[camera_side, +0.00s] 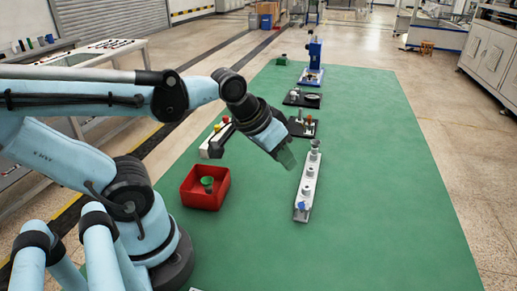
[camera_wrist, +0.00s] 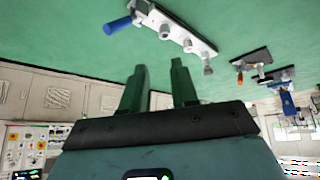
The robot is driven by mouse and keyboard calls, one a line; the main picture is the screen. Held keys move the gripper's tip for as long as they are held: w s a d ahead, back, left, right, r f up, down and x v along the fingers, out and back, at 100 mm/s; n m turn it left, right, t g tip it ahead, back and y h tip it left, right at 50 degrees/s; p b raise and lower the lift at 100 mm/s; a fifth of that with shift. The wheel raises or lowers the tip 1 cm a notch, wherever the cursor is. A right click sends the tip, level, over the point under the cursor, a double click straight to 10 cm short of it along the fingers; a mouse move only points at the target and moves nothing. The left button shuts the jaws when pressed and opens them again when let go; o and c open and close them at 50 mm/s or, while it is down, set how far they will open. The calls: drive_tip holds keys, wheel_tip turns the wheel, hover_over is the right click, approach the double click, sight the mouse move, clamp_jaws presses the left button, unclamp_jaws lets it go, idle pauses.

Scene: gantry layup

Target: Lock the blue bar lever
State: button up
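A pale bar (camera_side: 307,188) with several round posts lies on the green mat. The blue lever (camera_side: 302,206) shows small at the bar's near end in the side view. In the wrist view the bar (camera_wrist: 181,29) is at the top, with the blue lever (camera_wrist: 117,25) sticking out at its left end. My gripper (camera_side: 288,161) hangs above the mat, to the left of the bar's far half and apart from the lever. In the wrist view my gripper's two dark green fingers (camera_wrist: 159,84) stand apart with nothing between them.
A red bin (camera_side: 204,187) with a green piece in it stands left of the bar. A light block with coloured buttons (camera_side: 216,138) is behind it. Black plates with parts (camera_side: 302,127) and a blue press (camera_side: 313,62) stand farther back. The mat (camera_side: 385,170) is clear on the right.

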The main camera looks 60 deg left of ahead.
drive_tip(key=r+n+g, duration=0.1)
drive_tip(key=n, duration=0.1)
drive_tip(key=r+n+g, duration=0.1)
drive_tip(key=r+n, duration=0.1)
drive_tip(key=a+r+n+g+h, duration=0.1)
drive_tip(key=r+n+g, duration=0.1)
drive_tip(key=shift+w+n, duration=0.3)
drive_tip(key=shift+w, duration=0.1)
clamp_jaws()
drive_tip(key=shift+r+n+g+h, duration=0.3)
drive_tip(key=shift+r+n+g, duration=0.3)
drive_tip(key=shift+r+n, duration=0.1)
